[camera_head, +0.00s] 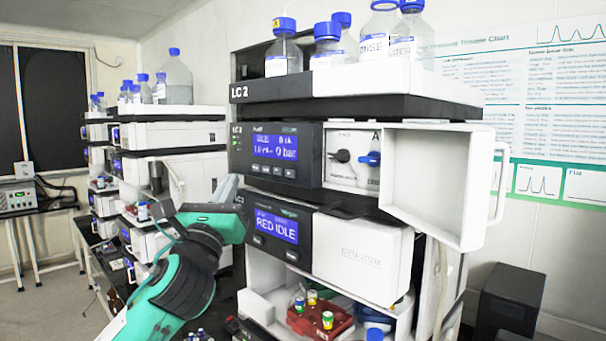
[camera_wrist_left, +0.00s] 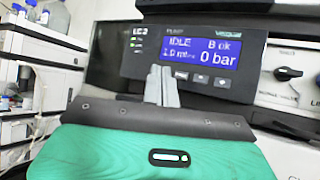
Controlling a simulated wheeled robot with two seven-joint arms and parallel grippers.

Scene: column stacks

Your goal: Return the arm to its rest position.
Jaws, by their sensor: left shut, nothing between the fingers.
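My left arm (camera_head: 185,275), green and black, reaches up from the bottom left in the head view. My left gripper (camera_head: 228,188) is at the left front edge of the LC2 column stack, close to the pump module (camera_head: 262,143). In the left wrist view the grey fingers (camera_wrist_left: 162,86) are together with nothing between them. They stand in front of the pump module's lower panel, just below its blue display (camera_wrist_left: 199,53), which reads IDLE and 0 bar. I cannot tell whether they touch the panel. My right gripper is not in view.
A white door (camera_head: 437,185) stands open on the stack's right, beside a black and a blue knob (camera_head: 369,158). Blue-capped bottles (camera_head: 284,50) stand on top. A red vial tray (camera_head: 320,318) sits in the open lower bay. Another stack (camera_head: 170,135) stands behind left.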

